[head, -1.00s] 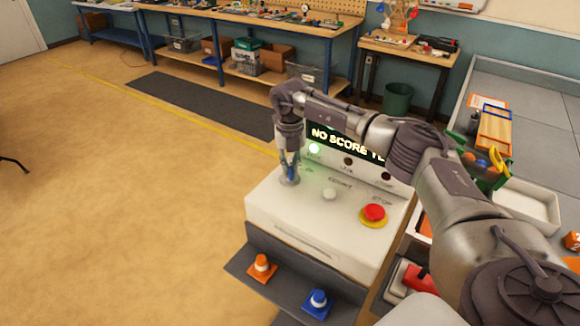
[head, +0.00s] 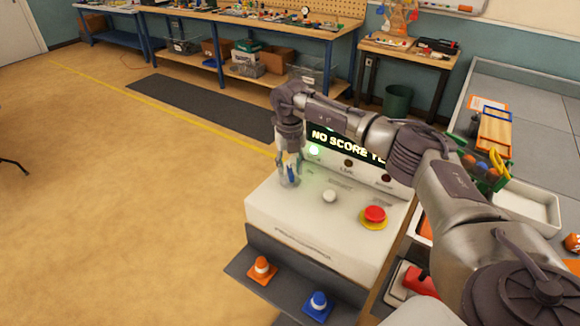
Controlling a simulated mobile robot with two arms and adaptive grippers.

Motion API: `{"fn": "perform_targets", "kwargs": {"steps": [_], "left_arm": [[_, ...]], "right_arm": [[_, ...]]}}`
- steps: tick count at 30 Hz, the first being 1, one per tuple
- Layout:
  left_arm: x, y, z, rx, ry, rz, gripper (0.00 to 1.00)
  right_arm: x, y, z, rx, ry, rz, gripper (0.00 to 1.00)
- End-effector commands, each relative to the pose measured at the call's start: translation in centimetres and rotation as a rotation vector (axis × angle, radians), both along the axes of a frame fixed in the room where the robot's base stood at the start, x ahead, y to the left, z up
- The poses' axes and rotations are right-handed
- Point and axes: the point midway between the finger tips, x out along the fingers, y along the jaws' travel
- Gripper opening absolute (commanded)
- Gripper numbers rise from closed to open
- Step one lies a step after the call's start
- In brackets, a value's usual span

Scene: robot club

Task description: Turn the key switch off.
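The key switch (head: 289,183) is a round silvery fitting at the far left of the white console (head: 310,232), with a blue key (head: 292,173) standing in it. My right gripper (head: 289,176) reaches over from the right and points down at the switch. Its fingers are spread apart, one on each side of the blue key, and partly hide it. Which way the key is turned is too small to tell. A green lamp (head: 314,151) on the console's back panel is lit. My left gripper is not in view.
The console also carries a white button (head: 329,196) and a red stop button (head: 374,214) on a yellow base. A screen (head: 345,142) behind reads "NO SCORE", partly hidden by my arm.

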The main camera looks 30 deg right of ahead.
Motion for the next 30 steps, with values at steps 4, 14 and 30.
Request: {"fn": "perform_targets", "kwargs": {"steps": [4, 14, 30], "left_arm": [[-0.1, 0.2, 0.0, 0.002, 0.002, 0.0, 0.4], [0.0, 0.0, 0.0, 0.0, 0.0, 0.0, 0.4], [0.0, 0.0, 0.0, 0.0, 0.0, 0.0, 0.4]], "right_arm": [[0.0, 0.0, 0.4, 0.001, 0.0, 0.0, 0.4], [0.1, 0.0, 6.5, 0.0, -0.005, -0.001, 0.4], [0.0, 0.0, 12.0, 0.0, 0.001, 0.0, 0.4]]}}
